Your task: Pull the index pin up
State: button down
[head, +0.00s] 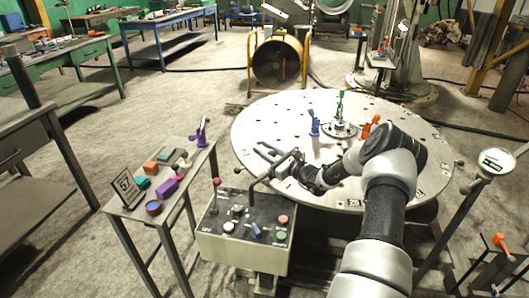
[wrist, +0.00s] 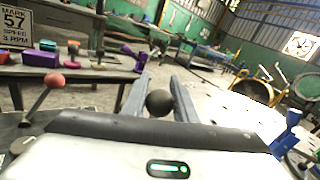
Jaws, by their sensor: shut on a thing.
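The index pin shows in the wrist view as a dark round knob (wrist: 159,102) between the two grey fingers of my gripper (wrist: 160,92). The fingers are shut on the knob, one on each side. The pin's shaft is hidden below the knob and behind my gripper body. In the head view my gripper (head: 268,158) reaches left over the near left edge of the round table (head: 262,124). The knob is too small and covered to make out there, and I cannot tell how high the pin stands.
A control box (head: 243,243) with levers and buttons stands in front of the round table. Blue (head: 314,124), green (head: 339,104) and orange (head: 371,126) clamps stand on the table. A side table at left holds a "57" sign (head: 126,184) and coloured blocks. A fan (head: 278,62) stands behind.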

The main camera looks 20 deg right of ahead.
jog(key=shift+r, duration=0.3)
jog(key=c, duration=1.4)
grip_release()
jog(key=shift+r, duration=0.1)
jog(key=shift+c, duration=0.2)
jog(key=shift+s, duration=0.15)
jog(key=p+v, duration=0.1)
jog(key=v, duration=1.6)
jog(key=shift+d+f, duration=0.15)
jog(key=shift+f, duration=0.1)
